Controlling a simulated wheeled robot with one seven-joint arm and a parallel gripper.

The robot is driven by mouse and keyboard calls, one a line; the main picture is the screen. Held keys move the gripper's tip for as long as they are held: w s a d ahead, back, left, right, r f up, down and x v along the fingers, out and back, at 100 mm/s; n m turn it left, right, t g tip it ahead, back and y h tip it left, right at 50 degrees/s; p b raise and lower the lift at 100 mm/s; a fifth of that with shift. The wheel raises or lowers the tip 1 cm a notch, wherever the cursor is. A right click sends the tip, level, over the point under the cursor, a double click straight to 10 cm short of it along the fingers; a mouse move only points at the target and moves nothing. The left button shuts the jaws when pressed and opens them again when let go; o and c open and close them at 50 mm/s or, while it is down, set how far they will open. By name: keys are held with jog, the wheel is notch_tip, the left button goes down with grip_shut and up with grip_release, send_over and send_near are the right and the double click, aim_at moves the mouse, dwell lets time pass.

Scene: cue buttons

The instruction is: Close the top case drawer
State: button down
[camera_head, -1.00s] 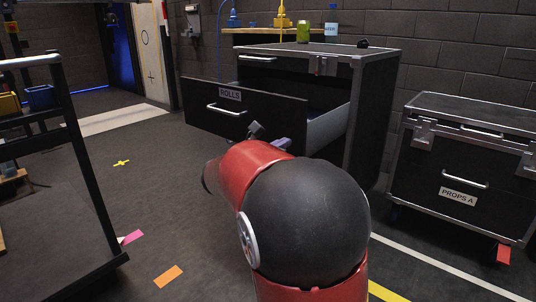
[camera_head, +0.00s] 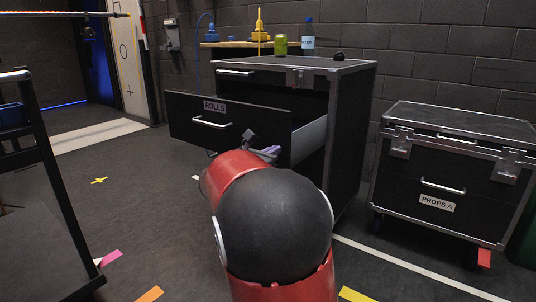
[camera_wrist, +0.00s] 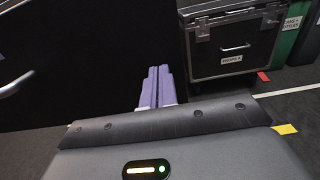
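The black road case (camera_head: 345,130) stands at the back centre. Its drawer labelled ROLLS (camera_head: 255,118) is pulled well out, showing its grey side wall and a dark gap behind the front. The drawer has a silver handle (camera_head: 211,122). In the wrist view a black panel, apparently the drawer front (camera_wrist: 85,60), fills the left, with part of a handle (camera_wrist: 15,84) at the edge. My gripper (camera_wrist: 158,72) has its purple fingers together, with nothing seen between them. In the head view my gripper (camera_head: 265,151) is low in front of the drawer's right part, partly hidden by my arm; contact cannot be told.
A smaller case labelled PROPS A (camera_head: 455,170) stands to the right. A green can (camera_head: 281,45), a bottle (camera_head: 308,40) and a small dark object stand on or behind the case top. A dark frame cart (camera_head: 50,190) is at the left. The floor between is clear, with tape marks.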

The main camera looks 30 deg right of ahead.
jog(key=p+x, duration=0.4)
jog(key=x, duration=2.1)
jog(key=shift+d, duration=0.2)
jog(key=shift+w+d, duration=0.15)
jog(key=shift+d, duration=0.2)
jog(key=shift+r, duration=0.2)
